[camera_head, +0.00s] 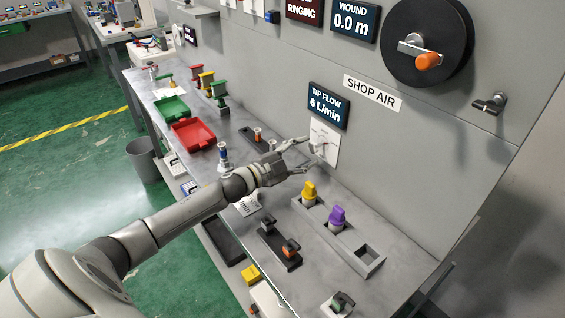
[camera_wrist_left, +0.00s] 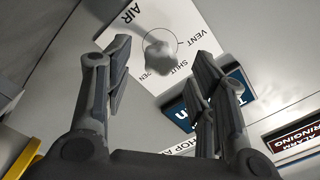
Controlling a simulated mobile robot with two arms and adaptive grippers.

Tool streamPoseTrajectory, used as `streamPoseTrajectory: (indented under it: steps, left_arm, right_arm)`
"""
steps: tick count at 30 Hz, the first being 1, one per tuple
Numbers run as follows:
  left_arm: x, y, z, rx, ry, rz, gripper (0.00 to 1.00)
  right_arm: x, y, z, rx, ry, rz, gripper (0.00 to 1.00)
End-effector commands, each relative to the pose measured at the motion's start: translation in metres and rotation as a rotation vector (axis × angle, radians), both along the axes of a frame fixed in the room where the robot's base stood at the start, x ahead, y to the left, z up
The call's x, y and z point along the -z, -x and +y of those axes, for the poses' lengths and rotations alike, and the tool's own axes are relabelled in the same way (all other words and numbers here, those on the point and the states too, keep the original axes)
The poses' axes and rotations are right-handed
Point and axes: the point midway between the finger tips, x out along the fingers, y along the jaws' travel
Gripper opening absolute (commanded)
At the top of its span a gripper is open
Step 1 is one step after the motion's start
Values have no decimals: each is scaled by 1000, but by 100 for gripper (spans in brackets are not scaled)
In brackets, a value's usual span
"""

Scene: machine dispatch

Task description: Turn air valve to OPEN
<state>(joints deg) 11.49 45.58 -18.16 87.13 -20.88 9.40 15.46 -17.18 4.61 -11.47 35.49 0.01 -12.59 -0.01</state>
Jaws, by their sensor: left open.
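The air valve is a grey knob (camera_wrist_left: 160,52) on a white plate marked AIR, VENT, SHUT and a partly hidden word ending in "PEN". In the head view the white valve plate (camera_head: 324,142) is on the grey wall panel below the TIP FLOW display (camera_head: 328,106), which reads 6 L/min. My left gripper (camera_head: 303,157) is open just in front of the plate. In the left wrist view its fingers (camera_wrist_left: 160,75) stand apart on either side of the knob, and nothing is between them up close. I cannot tell whether they touch the knob. My right gripper is not in view.
A SHOP AIR label (camera_head: 372,92) and a black reel (camera_head: 426,42) are on the wall. Below, a grey holder (camera_head: 369,262) carries yellow (camera_head: 310,192) and purple (camera_head: 337,217) items. Red (camera_head: 193,135) and green (camera_head: 172,109) trays lie on the bench to the left.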

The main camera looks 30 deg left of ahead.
Motion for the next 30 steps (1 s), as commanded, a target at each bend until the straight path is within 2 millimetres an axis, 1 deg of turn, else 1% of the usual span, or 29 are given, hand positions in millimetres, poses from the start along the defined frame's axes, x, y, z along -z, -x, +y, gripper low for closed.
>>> streamPoseTrajectory:
  steps: [1, 6, 12, 15, 21, 30]
  left_arm:
    - [2, 9, 2, 0, 1, 4, 51]
    - [2, 34, 11, 1, 0, 3, 51]
    - [2, 59, 20, 0, 1, 4, 51]
    - [1, 67, 23, 1, 0, 2, 51]
    - [0, 77, 26, 1, 0, 0, 51]
    - [0, 78, 27, 1, 0, -1, 51]
  right_arm:
    - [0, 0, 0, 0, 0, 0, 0]
    - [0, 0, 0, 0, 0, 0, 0]
    - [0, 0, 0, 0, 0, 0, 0]
    - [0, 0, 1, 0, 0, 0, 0]
    - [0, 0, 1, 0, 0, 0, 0]
    - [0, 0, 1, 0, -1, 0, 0]
